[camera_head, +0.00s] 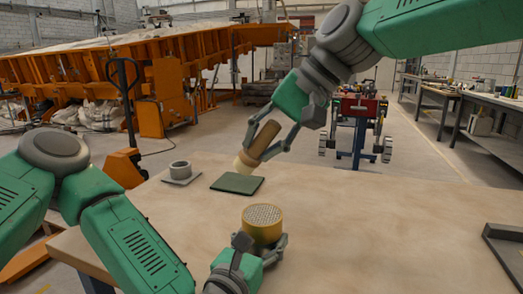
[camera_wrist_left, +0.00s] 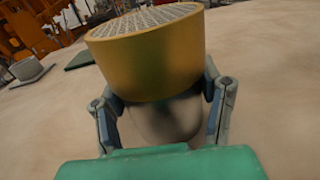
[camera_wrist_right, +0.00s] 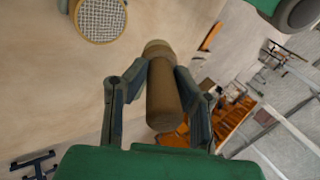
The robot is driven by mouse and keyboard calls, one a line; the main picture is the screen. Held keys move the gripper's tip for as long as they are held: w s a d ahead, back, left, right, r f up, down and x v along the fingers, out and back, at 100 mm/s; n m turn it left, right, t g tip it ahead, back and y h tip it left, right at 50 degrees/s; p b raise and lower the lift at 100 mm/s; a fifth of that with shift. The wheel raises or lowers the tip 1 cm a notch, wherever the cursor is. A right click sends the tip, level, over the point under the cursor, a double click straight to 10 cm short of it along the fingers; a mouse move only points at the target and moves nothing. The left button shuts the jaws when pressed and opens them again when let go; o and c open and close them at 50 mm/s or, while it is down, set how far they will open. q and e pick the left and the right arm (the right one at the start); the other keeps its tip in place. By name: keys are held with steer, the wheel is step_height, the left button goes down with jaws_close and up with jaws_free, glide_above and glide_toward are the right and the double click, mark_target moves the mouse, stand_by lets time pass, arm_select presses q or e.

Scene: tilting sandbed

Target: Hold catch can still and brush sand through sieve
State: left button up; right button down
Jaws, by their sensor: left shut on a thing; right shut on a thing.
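The brass sieve (camera_head: 262,222) with a mesh top sits over the catch can, near the table's front middle. In the left wrist view the sieve (camera_wrist_left: 150,58) rests on the grey catch can (camera_wrist_left: 168,118). My left gripper (camera_head: 275,245) is shut around the can below the sieve. My right gripper (camera_head: 268,140) is shut on the brush's brown handle (camera_head: 265,138) and holds it tilted above the table, with the pale bristle end (camera_head: 245,163) low and left. The right wrist view shows the brush (camera_wrist_right: 163,95) between the fingers and the sieve mesh (camera_wrist_right: 98,18) apart from it.
A dark green mat (camera_head: 237,184) lies on the table (camera_head: 380,220) behind the sieve. A small grey cup on a square plate (camera_head: 181,173) stands left of the mat. A dark grey tray (camera_head: 505,250) is at the right edge. The table between sieve and tray is clear.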

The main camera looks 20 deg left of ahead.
arm_select(q)
steer(key=o, duration=1.5)
